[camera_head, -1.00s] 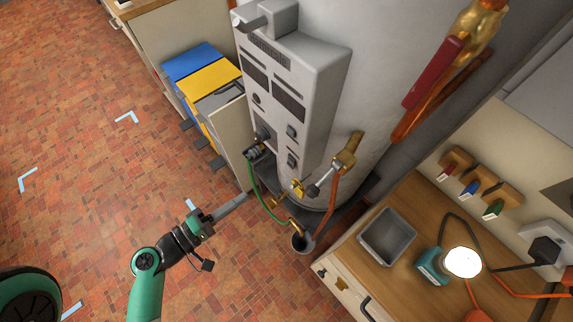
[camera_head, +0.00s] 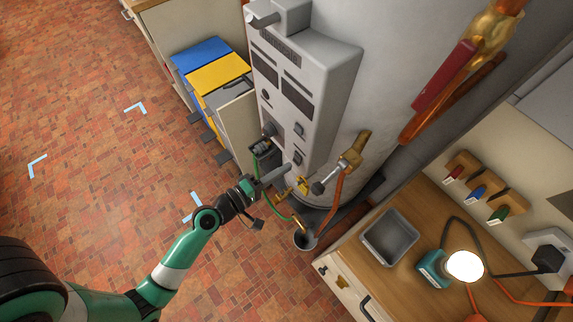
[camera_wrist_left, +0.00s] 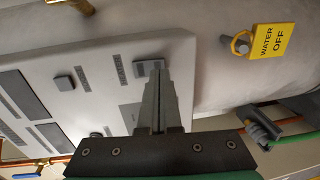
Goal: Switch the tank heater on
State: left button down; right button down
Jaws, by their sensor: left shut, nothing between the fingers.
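The tank heater's grey control box (camera_head: 318,98) stands on the front of the large pale tank (camera_head: 385,75). Its face carries dark panels, a knob and small square switches; an upper switch (camera_head: 299,130) and a lower switch (camera_head: 298,158) show. In the left wrist view, one switch (camera_wrist_left: 63,83) is left of the fingers and another (camera_wrist_left: 149,64) is right at the fingertips. My left gripper (camera_head: 287,169) is shut and empty, its tips close to the lower switch. It shows in the left wrist view (camera_wrist_left: 157,70); I cannot tell whether it touches. My right gripper is out of view.
A yellow tag reading "WATER OFF" (camera_wrist_left: 271,41) hangs beside the box. Brass valves (camera_head: 350,155) and a green hose (camera_head: 272,208) are close to my left gripper. A wooden counter with a grey bin (camera_head: 390,237) stands right. The tiled floor at left is clear.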

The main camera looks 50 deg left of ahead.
pick_arm(q)
jog(key=shift+w+f, duration=0.15)
jog(key=shift+w, duration=0.6)
jog(key=shift+w+b, duration=0.15)
jog(key=shift+b, duration=0.6)
jog(key=shift+f, duration=0.1)
